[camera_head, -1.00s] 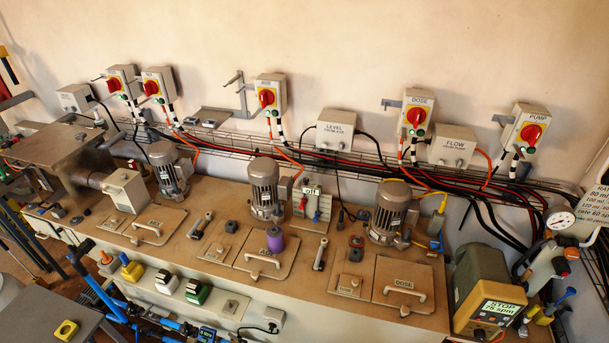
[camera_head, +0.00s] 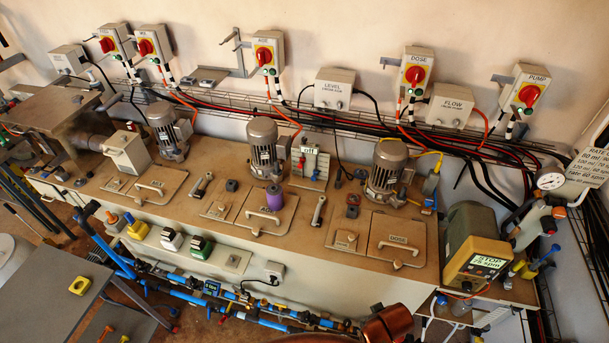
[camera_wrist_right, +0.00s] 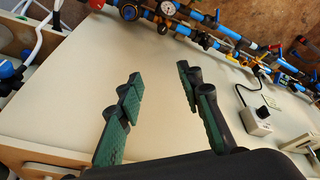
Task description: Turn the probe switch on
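No label reading "probe" is legible, so I cannot tell which switch it is. A white panel marked "off" (camera_head: 310,160) stands on the bench top between two motors. My right gripper (camera_wrist_right: 158,78) is open and empty, its green-padded fingers apart in front of the pale panel, short of the socket box. My left gripper is not in view.
Several red rotary switches, including DOSE (camera_head: 415,74) and PUMP (camera_head: 528,94), are on the wall. Blue pipes (camera_head: 190,296) run low along the bench front. A green dosing pump (camera_head: 473,245) stands at the right end. A grey table (camera_head: 70,300) is at lower left.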

